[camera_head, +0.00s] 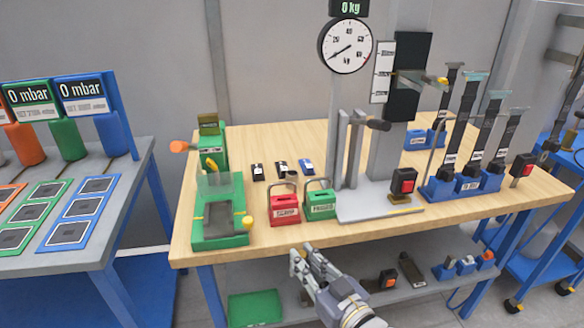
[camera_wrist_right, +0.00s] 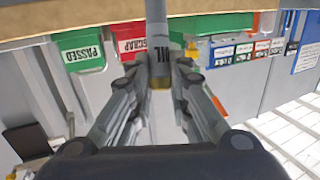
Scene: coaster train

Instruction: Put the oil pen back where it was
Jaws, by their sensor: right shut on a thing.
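My right gripper (camera_head: 307,254) is just in front of the workbench's front edge, at about the lower shelf in the picture, below the red and green boxes. In the right wrist view, its fingers (camera_wrist_right: 160,80) are shut on the oil pen (camera_wrist_right: 157,30), a grey cylinder with a dark printed label and a brassy end between the fingers. In the head view I cannot make out the pen at the fingers. My left gripper is not in view. The pen's former place cannot be told from these frames.
The workbench (camera_head: 260,233) carries a green fixture (camera_head: 219,237), a red box (camera_head: 284,208), a green box (camera_head: 319,204) and a dial-gauge stand with a grey base (camera_head: 370,207). Blue holders with dark straps stand at right. The lower shelf (camera_head: 400,298) holds small items.

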